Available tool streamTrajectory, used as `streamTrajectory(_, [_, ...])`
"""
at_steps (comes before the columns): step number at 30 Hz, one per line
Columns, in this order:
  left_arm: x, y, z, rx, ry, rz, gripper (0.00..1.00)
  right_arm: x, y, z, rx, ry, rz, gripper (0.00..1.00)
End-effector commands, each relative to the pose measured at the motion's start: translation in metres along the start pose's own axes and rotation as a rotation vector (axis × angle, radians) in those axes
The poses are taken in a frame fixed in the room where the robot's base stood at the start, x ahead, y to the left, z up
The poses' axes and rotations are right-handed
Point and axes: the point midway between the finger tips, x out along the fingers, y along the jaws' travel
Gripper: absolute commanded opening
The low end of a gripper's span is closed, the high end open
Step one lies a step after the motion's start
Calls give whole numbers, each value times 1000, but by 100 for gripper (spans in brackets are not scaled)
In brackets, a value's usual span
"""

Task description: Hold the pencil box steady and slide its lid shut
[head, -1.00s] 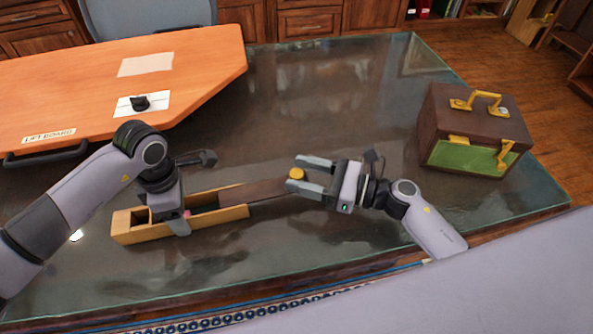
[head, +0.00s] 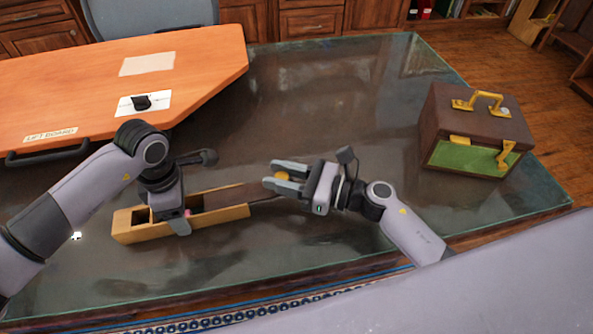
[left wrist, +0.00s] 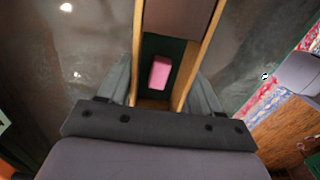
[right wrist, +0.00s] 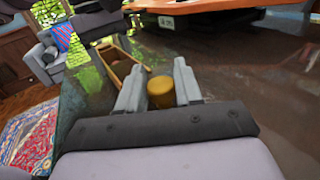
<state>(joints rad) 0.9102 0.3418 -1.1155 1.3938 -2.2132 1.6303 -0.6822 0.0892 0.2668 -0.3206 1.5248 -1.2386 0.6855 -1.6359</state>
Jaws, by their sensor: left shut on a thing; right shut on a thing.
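The pencil box (head: 222,215) is a long, light wooden box on the glass-topped table. My left gripper (head: 178,215) is shut across its left part, with one finger on each side wall in the left wrist view (left wrist: 175,85). A pink eraser (left wrist: 159,72) lies on the green lining inside. The dark brown lid (head: 240,195) is partly in the box and sticks out past its right end; its edge shows in the left wrist view (left wrist: 180,16). My right gripper (head: 282,180) is shut on the lid's round yellow knob (right wrist: 161,92).
An orange lift board (head: 100,85) with a black knob covers the table's far left. A brown case (head: 475,130) with yellow fittings stands at the right. The glass tabletop (head: 330,90) between them is clear.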

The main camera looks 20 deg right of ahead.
Motion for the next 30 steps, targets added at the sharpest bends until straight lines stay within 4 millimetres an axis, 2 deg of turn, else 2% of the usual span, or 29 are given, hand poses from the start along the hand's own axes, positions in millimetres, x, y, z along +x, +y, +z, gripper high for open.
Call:
streamTrajectory(1, [-1,0,1,2,-3,2,23,14,11,1,1,-3,6,0])
streamTrajectory(6, [-1,0,2,3,-4,2,23,55,38,1,1,-3,5,0])
streamTrajectory(10, [-1,0,2,3,-4,2,23,76,52,0,1,-1,5,0])
streamTrajectory(15, [-1,0,2,4,-5,2,23,86,59,0,-1,0,5,0])
streamTrajectory(23, [-1,0,4,5,-7,2,23,86,60,0,-1,0,7,0])
streamTrajectory(24, [-1,0,4,6,-8,2,23,86,60,0,0,0,7,45])
streamTrajectory(25, [-1,-1,4,6,-8,2,23,86,60,0,0,-1,7,54])
streamTrajectory(30, [-1,0,3,4,-5,2,23,86,59,0,-1,-1,5,55])
